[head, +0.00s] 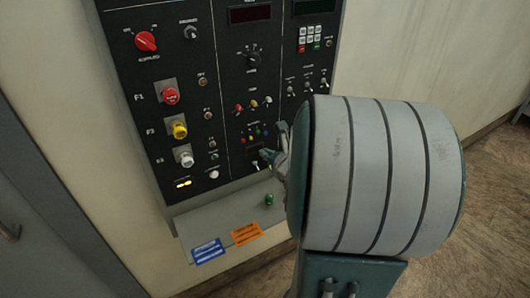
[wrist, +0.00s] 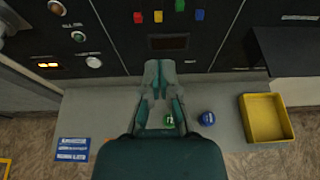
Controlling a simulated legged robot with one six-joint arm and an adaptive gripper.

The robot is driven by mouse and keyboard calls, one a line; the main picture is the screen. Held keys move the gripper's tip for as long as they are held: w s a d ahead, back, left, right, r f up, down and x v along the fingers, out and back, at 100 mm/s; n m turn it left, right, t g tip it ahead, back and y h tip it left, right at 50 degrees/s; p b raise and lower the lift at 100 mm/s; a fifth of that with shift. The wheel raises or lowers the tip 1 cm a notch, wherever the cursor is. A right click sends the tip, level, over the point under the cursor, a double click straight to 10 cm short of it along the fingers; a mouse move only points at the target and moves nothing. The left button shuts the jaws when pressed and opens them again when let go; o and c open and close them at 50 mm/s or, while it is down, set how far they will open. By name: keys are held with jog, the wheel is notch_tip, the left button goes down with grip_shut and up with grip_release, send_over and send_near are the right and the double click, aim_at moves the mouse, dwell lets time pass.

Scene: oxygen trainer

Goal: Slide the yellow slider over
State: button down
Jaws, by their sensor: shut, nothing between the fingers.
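A small yellow slider cap (wrist: 158,16) shows near the top of the wrist view. It sits on the black panel between an orange-red cap (wrist: 137,17) and a green cap (wrist: 179,5). A blue cap (wrist: 199,15) is farther right. In the head view the same small coloured row is low on the panel, with the yellow cap (head: 251,136) tiny. My gripper (wrist: 159,65) is shut and empty, its fingertips below the yellow cap in the picture and apart from it. In the head view my gripper (head: 266,155) is at the panel's lower part, partly hidden by my arm.
The black panel (head: 225,75) carries knobs, toggles and push buttons, including a red button (head: 170,96) and a yellow button (head: 179,130).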

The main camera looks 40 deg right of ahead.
aim_at(251, 143)
jog(key=x, duration=0.7)
jog(key=shift+w+f, duration=0.1)
jog(key=shift+w, duration=0.2)
